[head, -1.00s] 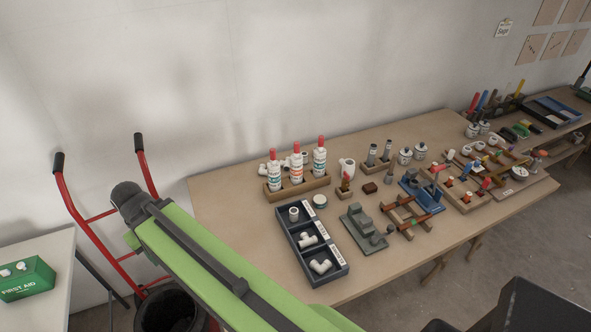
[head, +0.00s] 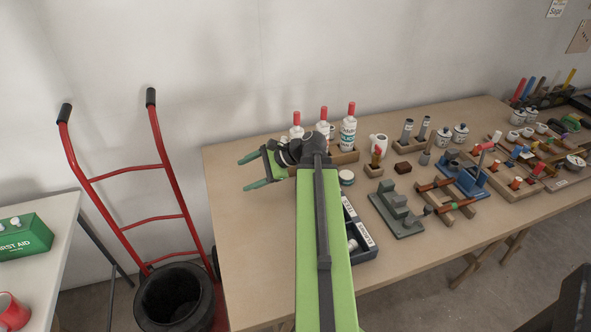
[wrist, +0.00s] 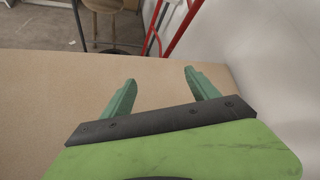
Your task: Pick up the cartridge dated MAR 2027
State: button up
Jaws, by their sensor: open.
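Three white cartridges with red tips stand upright in a wooden rack (head: 347,157) at the back of the workbench: a left one (head: 296,131), a middle one (head: 323,126) and a right one (head: 348,132). Their labels are too small to read, so I cannot tell which is dated MAR 2027. My gripper (head: 249,173) is open and empty over the left end of the bench, pointing left, away from the cartridges. My arm hides the lower parts of the left and middle ones. In the wrist view my gripper (wrist: 160,76) shows bare bench between its fingers and no cartridge.
The workbench (head: 240,230) is bare at its left end. A dark tray (head: 362,238) is partly behind my arm. A grey stepped block (head: 397,212), a white mug (head: 378,144) and tool holders crowd the right. A red hand truck (head: 128,170) stands left of the bench.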

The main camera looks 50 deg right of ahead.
jog(key=s+d+m+t+h+b, duration=0.2)
jog(key=s+d+m+t+b, duration=0.4)
jog(key=d, duration=0.7)
jog(key=m+t+h+b, duration=0.2)
jog(key=m+t+h, duration=0.1)
jog(key=m, duration=0.5)
send_near(291, 134)
jog(key=s+d, duration=0.1)
jog(key=s+f, duration=0.1)
jog(key=s, duration=0.1)
jog(key=s+d+f, duration=0.1)
jog(key=s, duration=0.1)
jog(key=shift+d+f, duration=0.15)
jog(key=shift+d, duration=0.2)
jog(key=shift+w, duration=0.35)
jog(key=w+a, duration=0.1)
jog(key=w, duration=1.5)
jog(key=shift+w+a, duration=0.2)
jog(key=shift+w, duration=0.2)
jog(key=shift+s, duration=0.1)
grip_shut()
